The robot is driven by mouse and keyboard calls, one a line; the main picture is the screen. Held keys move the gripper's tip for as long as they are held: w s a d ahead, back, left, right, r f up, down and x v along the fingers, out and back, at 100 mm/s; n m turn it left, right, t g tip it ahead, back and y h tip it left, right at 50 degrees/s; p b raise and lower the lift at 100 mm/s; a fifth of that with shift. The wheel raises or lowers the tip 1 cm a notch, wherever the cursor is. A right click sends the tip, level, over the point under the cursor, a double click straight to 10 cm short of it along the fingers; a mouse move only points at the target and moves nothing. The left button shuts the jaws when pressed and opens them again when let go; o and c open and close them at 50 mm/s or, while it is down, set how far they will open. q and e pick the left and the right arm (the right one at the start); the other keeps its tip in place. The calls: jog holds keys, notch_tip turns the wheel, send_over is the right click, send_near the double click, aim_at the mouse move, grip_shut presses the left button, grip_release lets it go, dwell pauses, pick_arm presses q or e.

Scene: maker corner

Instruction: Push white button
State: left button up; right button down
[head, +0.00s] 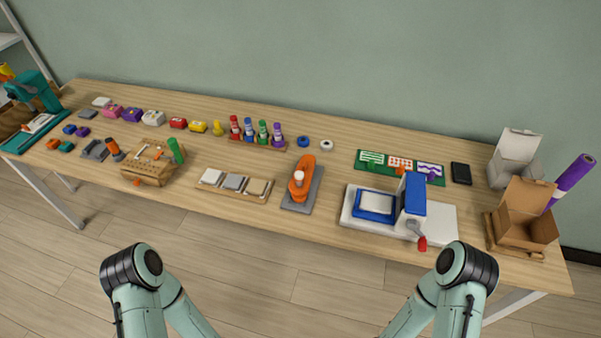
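A small white block with a raised top (153,117), which looks like a button, stands toward the back left of the table. It sits in a row between a purple block (132,114) and a red block (178,123). A pink block (113,110) and a yellow block (198,126) are in the same row. Nothing touches the white block. Only the upper parts of my two arms show at the bottom of the head view, in front of the table. Both grippers are out of view.
The long wooden table (330,220) carries a wooden toolbox (148,170), a tile tray (235,184), an orange device (301,182), a blue and white machine (414,200) and a cardboard box (525,213). A teal machine (33,95) stands at the far left. Floor shows in front.

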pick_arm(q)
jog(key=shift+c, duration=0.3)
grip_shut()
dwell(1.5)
